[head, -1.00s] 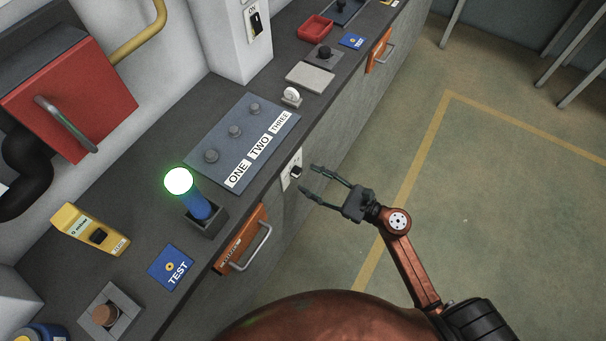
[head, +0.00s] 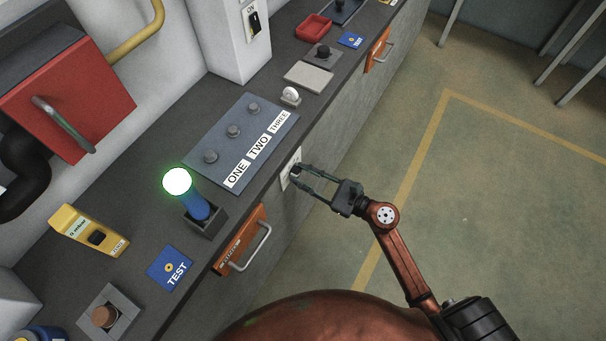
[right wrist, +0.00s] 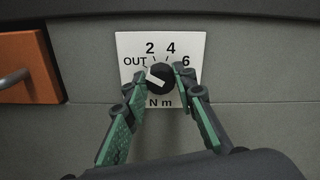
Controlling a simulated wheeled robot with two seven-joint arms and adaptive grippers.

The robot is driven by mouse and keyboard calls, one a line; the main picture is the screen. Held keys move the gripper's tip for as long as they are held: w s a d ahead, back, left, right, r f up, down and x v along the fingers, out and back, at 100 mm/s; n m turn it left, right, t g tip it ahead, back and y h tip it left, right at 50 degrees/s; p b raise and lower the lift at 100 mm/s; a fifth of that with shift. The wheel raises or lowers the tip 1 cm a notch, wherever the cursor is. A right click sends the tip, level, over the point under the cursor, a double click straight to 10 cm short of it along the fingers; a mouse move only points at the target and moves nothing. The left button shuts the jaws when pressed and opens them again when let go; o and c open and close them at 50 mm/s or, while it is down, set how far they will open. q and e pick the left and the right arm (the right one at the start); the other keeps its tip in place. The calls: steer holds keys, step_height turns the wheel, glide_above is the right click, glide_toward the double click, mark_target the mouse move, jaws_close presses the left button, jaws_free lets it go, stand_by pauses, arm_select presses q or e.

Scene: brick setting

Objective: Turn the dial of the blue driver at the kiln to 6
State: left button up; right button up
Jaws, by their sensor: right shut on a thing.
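The dial (right wrist: 161,79) is a round black knob on a white plate (right wrist: 127,46) marked OUT, 2, 4, 6 and N m. Its white pointer mark slants up to the left, towards OUT. The plate is on the bench front, and shows partly in the head view (head: 287,181). My right gripper (right wrist: 162,84) has its fingers on both sides of the knob and is shut on it; in the head view the gripper (head: 300,178) reaches it from the right. The blue driver (head: 196,207) stands upright in a dark holder, its top glowing white-green. My left gripper is not in view.
An orange drawer (head: 240,240) with a metal handle is left of the dial plate. Above on the bench (head: 330,98) is a grey panel (head: 206,140) labelled ONE, TWO, THREE. A yellow meter (head: 88,231) and a blue TEST plate (head: 170,268) lie left.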

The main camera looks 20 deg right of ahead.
steer(key=c, duration=0.4)
steer(key=shift+o, duration=0.2)
